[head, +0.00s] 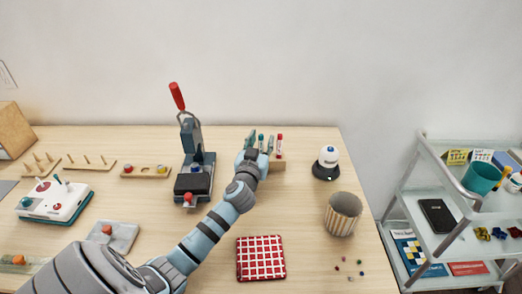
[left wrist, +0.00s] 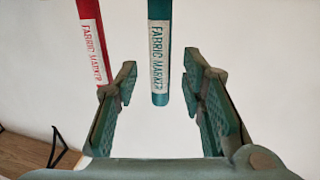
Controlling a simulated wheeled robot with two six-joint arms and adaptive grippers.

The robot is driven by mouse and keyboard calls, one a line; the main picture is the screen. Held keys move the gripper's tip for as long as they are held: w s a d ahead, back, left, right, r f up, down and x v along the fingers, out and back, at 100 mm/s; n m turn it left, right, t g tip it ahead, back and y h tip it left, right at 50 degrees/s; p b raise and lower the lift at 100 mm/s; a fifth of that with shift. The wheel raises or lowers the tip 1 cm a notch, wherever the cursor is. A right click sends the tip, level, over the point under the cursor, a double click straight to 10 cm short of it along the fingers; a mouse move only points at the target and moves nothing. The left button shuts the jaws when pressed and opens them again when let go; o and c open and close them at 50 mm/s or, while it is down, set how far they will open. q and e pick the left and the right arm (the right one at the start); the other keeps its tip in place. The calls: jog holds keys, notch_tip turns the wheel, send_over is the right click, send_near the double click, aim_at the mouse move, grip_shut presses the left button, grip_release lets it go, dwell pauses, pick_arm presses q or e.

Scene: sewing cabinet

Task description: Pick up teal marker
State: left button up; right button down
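The teal marker (head: 261,140) stands upright near the wooden block by the wall. In the left wrist view the teal marker (left wrist: 159,50), labelled "FABRIC MARKER", shows between the fingers, with a gap on each side. My left gripper (head: 260,145) is at the marker, its fingers apart on either side of it. In the left wrist view the gripper (left wrist: 160,82) is open and empty. A red marker (head: 280,143) stands just to the right; it also shows at the left in the left wrist view (left wrist: 90,40). My right gripper is not in view.
The wooden marker block (head: 278,163) is partly hidden by my gripper. A white-and-black device (head: 326,163) and a ribbed bin (head: 342,214) stand to the right. A press with a red handle (head: 177,96) stands close left. A red checked pad (head: 260,258) lies in front.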

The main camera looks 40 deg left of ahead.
pick_arm(q)
jog(key=shift+w, duration=0.15)
grip_shut()
